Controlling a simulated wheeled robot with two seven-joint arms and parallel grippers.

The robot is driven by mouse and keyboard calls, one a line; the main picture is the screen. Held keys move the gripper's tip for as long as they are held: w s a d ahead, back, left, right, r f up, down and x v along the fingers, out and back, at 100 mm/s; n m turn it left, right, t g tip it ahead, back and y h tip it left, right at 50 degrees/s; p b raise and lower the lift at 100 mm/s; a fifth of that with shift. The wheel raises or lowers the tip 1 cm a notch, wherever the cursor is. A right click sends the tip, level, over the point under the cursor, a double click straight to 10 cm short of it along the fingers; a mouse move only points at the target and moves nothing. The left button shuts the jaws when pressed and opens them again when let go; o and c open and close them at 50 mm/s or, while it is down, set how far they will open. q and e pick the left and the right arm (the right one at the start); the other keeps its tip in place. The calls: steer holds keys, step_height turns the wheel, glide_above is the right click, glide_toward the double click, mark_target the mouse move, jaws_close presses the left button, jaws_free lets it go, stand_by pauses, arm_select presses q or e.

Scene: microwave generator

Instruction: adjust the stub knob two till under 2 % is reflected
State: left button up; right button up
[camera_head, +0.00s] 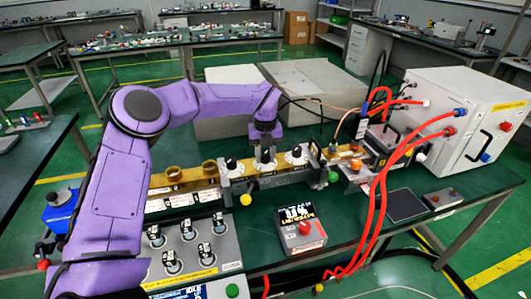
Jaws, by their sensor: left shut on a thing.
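A three-stub tuner (270,180) sits in the brass waveguide line on the green bench. It carries three dark-topped knobs in a row: a left knob (231,164), a middle knob (265,158) and a right knob (297,154). My left gripper (265,143) points down from above and is shut on the middle knob, stub knob two, partly hiding it. My right gripper is out of view.
A white generator cabinet (465,115) stands at the right, with red cables (383,190) looping down across the bench. A dark flat pad (406,205) lies right of the meter.

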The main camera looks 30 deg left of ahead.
mark_target(264, 154)
arm_select(q)
steer(key=m+p, duration=0.1)
steer(key=m, duration=0.3)
steer(key=shift+s+f+m+p, duration=0.1)
steer(key=shift+s+m+p, duration=0.05)
steer(key=shift+m+p, duration=0.2)
steer(key=shift+f+m, duration=0.1)
steer(key=shift+m, duration=0.15)
steer(key=o, duration=1)
steer(key=shift+r, duration=0.25)
step_height(264, 154, up, 10)
steer(key=shift+r+b, duration=0.2)
steer(key=shift+b, duration=0.5)
